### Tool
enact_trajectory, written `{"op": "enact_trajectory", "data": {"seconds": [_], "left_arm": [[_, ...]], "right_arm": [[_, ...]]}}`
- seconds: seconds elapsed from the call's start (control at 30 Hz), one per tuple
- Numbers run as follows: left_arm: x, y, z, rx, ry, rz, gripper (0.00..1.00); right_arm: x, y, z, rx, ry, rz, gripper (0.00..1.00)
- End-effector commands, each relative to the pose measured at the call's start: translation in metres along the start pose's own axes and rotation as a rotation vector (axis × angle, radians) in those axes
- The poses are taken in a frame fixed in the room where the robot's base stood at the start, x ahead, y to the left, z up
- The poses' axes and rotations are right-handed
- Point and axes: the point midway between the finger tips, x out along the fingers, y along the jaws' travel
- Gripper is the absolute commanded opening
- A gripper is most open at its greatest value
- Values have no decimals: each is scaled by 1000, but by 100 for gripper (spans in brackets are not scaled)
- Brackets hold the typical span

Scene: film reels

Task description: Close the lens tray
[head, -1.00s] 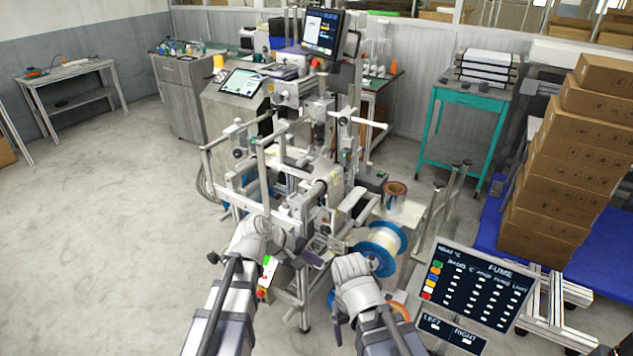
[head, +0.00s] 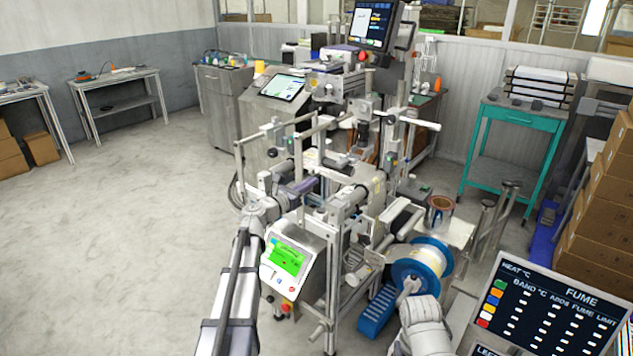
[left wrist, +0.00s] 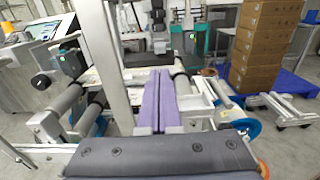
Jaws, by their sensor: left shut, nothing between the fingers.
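I cannot pick out a lens tray for certain in either view. My left gripper (head: 300,188) reaches in among the rails and rollers of the grey film machine (head: 345,225) in the head view. Its purple-grey fingers (left wrist: 151,95) lie side by side and shut in the left wrist view, with nothing visible between them. They point toward the machine's metal framework; whether they touch it I cannot tell. My right arm (head: 425,325) shows at the lower edge of the head view, below a blue-rimmed reel (head: 422,270); its fingers cannot be made out.
A control box with a green screen (head: 287,260) stands beside my left forearm. A dark "FUME" panel (head: 555,310) is at the lower right. Stacked cartons (head: 600,200) and a teal cart (head: 515,130) stand at right. The floor at left is clear.

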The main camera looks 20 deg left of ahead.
Motion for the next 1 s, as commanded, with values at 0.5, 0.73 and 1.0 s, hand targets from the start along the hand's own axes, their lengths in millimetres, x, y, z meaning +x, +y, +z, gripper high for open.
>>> {"op": "enact_trajectory", "data": {"seconds": [0.5, 0.73, 1.0], "left_arm": [[101, 0, 0, 2, 1, -3, 0], [116, 0, 0, 3, 1, -1, 0], [118, -1, 0, 3, 1, -1, 0]], "right_arm": [[0, 0, 0, 0, 0, 0, 80], [0, 0, 0, 0, 0, 0, 80], [0, 0, 0, 0, 0, 0, 80]]}}
